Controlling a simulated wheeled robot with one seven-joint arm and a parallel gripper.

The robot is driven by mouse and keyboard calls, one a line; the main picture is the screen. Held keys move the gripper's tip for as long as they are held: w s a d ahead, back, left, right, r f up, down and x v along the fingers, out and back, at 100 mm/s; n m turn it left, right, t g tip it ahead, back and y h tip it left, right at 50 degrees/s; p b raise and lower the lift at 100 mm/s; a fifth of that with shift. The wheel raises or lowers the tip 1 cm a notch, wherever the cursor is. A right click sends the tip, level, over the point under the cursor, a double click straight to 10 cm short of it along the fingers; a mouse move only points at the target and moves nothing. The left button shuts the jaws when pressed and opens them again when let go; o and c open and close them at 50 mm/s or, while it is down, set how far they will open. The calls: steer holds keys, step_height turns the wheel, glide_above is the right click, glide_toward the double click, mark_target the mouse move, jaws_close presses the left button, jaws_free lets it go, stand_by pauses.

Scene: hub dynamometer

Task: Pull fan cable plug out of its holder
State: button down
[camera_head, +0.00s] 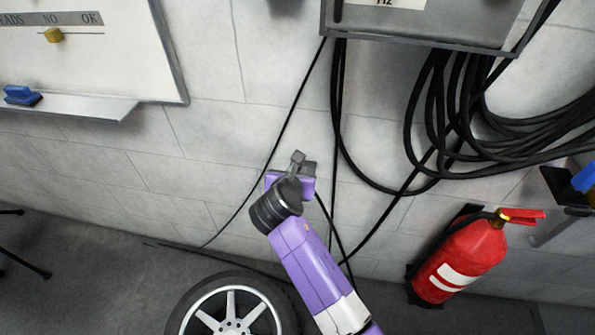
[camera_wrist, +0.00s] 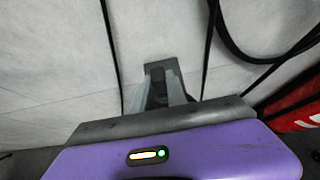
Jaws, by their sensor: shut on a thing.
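My gripper (camera_head: 301,168) is at the end of my purple arm, close to the wall below the grey box. In the wrist view my gripper (camera_wrist: 162,84) reaches toward the wall with its two grey fingers close together. They are shut on a small dark piece, the fan cable plug (camera_wrist: 159,94), mostly hidden between them. A dark grey square piece, seemingly the holder (camera_wrist: 162,67), shows at the fingertips. I cannot tell whether the plug is still seated in it. In the head view my wrist and fingers hide the plug.
Black cables (camera_head: 338,120) hang from the grey wall box (camera_head: 420,28), on both sides of my gripper. A large cable coil (camera_head: 420,130) hangs to the right. A red extinguisher (camera_head: 462,258) is at lower right, a wheel (camera_head: 232,310) below, a whiteboard (camera_head: 100,65) at upper left.

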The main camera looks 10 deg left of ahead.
steer(key=shift+r+p, duration=0.5)
steer(key=shift+p, duration=0.2)
stand_by(0.5)
steer(key=shift+r+p, duration=2.15)
steer(key=shift+p, duration=0.35)
